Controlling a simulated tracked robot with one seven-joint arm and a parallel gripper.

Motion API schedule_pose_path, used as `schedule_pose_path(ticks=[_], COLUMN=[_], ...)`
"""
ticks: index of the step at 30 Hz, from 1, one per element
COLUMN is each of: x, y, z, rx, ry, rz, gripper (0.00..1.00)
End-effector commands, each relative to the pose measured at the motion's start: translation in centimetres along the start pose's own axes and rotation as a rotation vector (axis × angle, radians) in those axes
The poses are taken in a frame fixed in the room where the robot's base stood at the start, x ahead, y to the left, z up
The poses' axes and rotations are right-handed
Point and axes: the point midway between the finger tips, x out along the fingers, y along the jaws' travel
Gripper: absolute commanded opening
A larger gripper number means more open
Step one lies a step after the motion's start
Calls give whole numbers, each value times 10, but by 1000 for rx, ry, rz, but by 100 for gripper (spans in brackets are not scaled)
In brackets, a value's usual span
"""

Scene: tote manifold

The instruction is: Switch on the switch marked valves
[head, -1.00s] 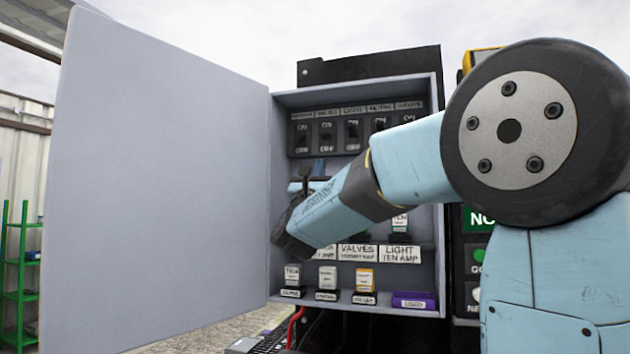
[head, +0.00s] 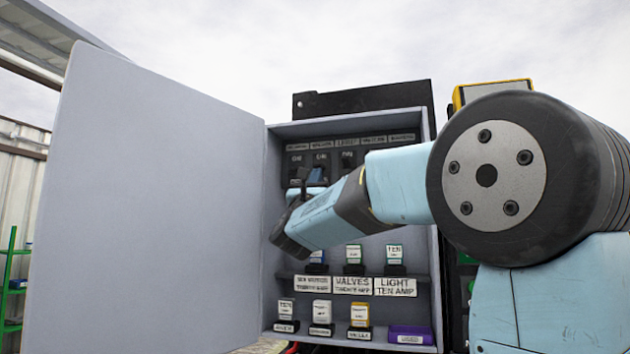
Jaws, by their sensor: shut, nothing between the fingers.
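The grey cabinet (head: 424,220) stands open with a row of black switches along its top. The second switch from the left (head: 321,158), whose small label (head: 321,145) seems to read valves, is partly covered by my gripper, so its lever position cannot be told. My gripper (head: 304,176) is small and dark in the head view, shut and empty, at the lower part of the left switches. Whether it touches a switch cannot be told. My forearm hides the lower right of the row.
The open cabinet door (head: 150,200) fills the left side. Below, fuses stand on a shelf with a VALVES label (head: 352,285) and a LIGHT label (head: 395,287). More fuses and a purple block (head: 411,335) sit on the cabinet floor. A green rack (head: 12,285) stands far left.

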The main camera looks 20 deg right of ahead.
Motion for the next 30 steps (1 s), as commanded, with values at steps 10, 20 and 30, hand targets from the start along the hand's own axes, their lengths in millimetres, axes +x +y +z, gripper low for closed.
schedule_pose_path(ticks=[10, 20, 30], x=[1, 2, 4], y=[0, 0, 0], z=[4, 9, 12], rx=[1, 2, 1], ry=[61, 115, 127], rz=[0, -1, 0], gripper=[0, 0, 0])
